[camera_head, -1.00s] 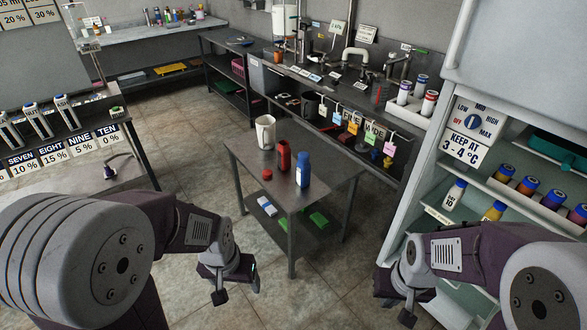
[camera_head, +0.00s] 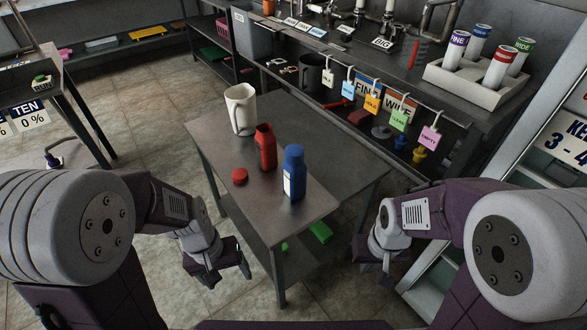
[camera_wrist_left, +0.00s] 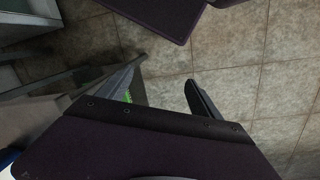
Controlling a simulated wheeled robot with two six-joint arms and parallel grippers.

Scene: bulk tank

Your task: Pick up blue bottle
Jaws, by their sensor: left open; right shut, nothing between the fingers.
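The blue bottle (camera_head: 293,173), with a white label, stands upright on the small metal table (camera_head: 225,150), near its front right. A red bottle (camera_head: 266,148) without a cap stands just left of it, with a red cap (camera_head: 239,177) lying on the table beside it. My left gripper (camera_head: 232,275) is open and empty, low in front of the table's left side and apart from the bottle. The left wrist view shows its fingers (camera_wrist_left: 165,90) spread over floor tiles. My right gripper (camera_head: 375,270) is right of the table, shut and empty.
A white jug (camera_head: 240,109) stands at the table's back left. A green object (camera_head: 320,232) lies on the lower shelf. Behind is a long counter with hanging coloured tags (camera_head: 372,104) and a tray of labelled cylinders (camera_head: 470,95). An open fridge cabinet stands at right.

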